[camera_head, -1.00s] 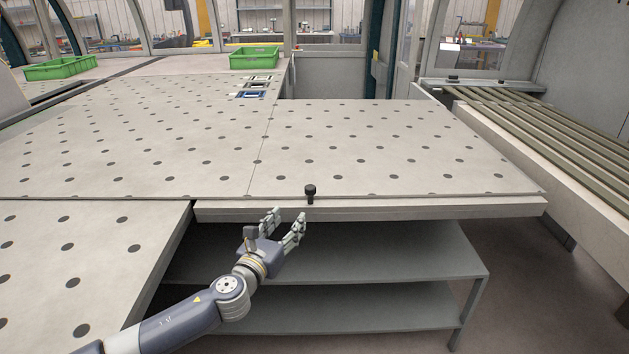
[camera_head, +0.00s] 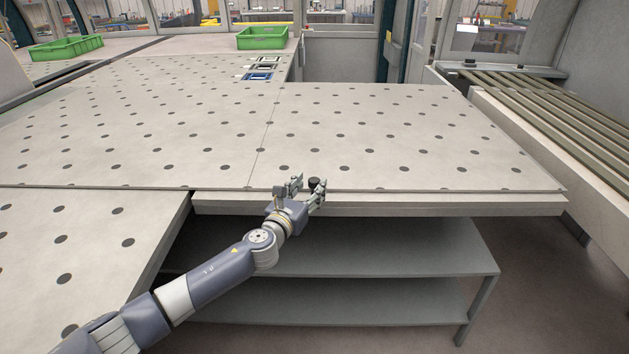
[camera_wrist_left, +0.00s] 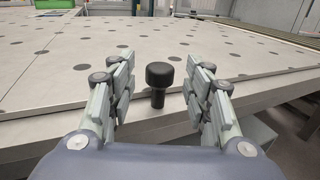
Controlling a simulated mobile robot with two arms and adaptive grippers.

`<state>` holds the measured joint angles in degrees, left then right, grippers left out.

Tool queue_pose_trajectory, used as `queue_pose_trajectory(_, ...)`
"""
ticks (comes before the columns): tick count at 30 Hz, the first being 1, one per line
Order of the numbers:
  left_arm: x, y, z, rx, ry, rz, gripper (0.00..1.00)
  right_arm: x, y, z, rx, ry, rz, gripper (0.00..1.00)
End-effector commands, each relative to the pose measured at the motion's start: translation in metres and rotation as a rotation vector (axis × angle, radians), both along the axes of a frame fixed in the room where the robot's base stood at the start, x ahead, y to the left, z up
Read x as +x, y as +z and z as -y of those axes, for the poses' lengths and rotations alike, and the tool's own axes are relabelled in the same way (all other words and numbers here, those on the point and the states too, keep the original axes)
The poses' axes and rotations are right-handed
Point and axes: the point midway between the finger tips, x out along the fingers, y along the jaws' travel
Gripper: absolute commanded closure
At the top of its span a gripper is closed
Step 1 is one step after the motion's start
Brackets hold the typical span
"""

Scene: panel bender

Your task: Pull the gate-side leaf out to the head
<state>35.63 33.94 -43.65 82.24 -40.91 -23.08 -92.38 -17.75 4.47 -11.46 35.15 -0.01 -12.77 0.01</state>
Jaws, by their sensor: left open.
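The leaf (camera_head: 420,203) is a pale slab whose front edge shows just under the dotted table top, at the front right. A black knob (camera_head: 314,183) stands upright at its front edge. My left gripper (camera_head: 307,184) is at this knob, with its fingers open on either side. In the left wrist view the knob (camera_wrist_left: 159,82) stands between the two spread fingers, a little beyond the tips' middle, with a gap on both sides. The gripper hides part of the leaf edge. My right gripper is not in view.
A grey two-level shelf (camera_head: 420,251) stands under the leaf. Green crates (camera_head: 262,38) stand at the back of the dotted table (camera_head: 170,130). Open floor lies at the front right.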

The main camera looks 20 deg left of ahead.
Motion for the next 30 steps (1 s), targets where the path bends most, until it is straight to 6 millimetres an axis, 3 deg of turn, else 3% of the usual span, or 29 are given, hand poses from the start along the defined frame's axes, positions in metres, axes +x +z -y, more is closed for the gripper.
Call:
queue_pose_trajectory(9, 0.032, 0.000, 0.004, -0.001, 0.000, 0.000, 0.54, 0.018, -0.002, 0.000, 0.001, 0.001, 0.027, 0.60)
queue_pose_trajectory(21, 0.037, 0.000, 0.004, 0.000, -0.001, 0.000, 0.54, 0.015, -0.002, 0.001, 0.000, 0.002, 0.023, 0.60)
queue_pose_trajectory(23, 0.037, 0.000, 0.004, 0.000, -0.001, 0.000, 0.65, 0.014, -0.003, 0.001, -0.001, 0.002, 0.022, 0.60)
queue_pose_trajectory(27, 0.037, 0.000, 0.004, 0.000, -0.001, 0.000, 0.97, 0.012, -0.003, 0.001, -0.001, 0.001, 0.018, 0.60)
queue_pose_trajectory(30, 0.037, 0.000, 0.004, 0.000, -0.001, 0.000, 1.00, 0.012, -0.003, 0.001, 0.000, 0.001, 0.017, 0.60)
